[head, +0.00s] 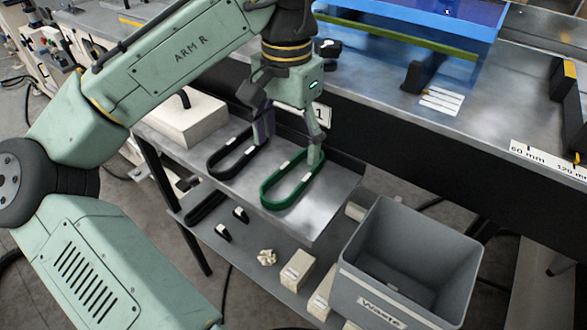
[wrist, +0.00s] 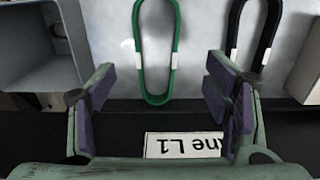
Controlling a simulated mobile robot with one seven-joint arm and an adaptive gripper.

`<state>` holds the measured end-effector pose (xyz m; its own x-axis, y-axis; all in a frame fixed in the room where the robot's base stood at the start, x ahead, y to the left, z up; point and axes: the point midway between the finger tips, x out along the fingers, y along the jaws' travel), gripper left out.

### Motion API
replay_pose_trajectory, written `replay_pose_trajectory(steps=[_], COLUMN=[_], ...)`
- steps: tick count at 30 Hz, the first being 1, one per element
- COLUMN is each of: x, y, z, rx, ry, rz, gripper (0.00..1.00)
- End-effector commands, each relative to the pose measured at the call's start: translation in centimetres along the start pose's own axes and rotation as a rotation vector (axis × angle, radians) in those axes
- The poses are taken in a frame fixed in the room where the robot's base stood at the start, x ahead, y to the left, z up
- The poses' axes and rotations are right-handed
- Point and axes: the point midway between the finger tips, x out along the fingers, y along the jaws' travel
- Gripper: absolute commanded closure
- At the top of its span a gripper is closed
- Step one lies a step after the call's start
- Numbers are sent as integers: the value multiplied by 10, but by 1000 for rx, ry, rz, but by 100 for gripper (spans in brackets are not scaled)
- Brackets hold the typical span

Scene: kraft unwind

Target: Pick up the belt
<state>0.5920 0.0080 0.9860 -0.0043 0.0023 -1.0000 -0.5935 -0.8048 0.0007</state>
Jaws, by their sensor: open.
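A green belt (head: 281,206) lies as a long closed loop on the grey metal shelf (head: 325,215). A black belt (head: 222,175) lies beside it, to its left. In the wrist view the green belt (wrist: 156,100) shows with white tags on its sides, its rounded end in line with the gap between my fingers. The black belt (wrist: 234,22) is farther right there. My gripper (head: 290,145) is open and empty, pointing down over the rear part of the shelf. Its purple-padded fingers (wrist: 162,88) are spread wide. In the head view one finger overlaps the green loop's far end; contact cannot be told.
A grey waste bin (head: 375,302) stands right of the shelf. A workbench with a black front edge (head: 420,165) runs behind. A pale block (head: 185,125) sits left of the belts. A lower shelf holds small boxes (head: 297,270). A lane label (wrist: 185,145) is close below my fingers.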

Motion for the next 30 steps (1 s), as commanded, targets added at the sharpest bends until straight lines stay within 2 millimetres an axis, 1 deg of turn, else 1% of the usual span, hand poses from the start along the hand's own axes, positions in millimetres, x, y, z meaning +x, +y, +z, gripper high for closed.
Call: replay_pose_trajectory(steps=[1, 3, 8, 15, 18, 21, 26, 30], x=[8, 15, 25, 59, 69, 72, 72, 72], y=[0, 0, 1, 5, 5, 5, 5, 5], z=[0, 0, -2, -9, -9, -9, -9, -9], rx=[1, 2, 2, 2, 2, 1, 1, 1], ry=[1, 2, 3, 3, 5, 5, 5, 5], rz=[3, 1, 2, 3, 1, 0, -1, -1], gripper=[29, 29, 29, 29, 29, 29, 29, 38])
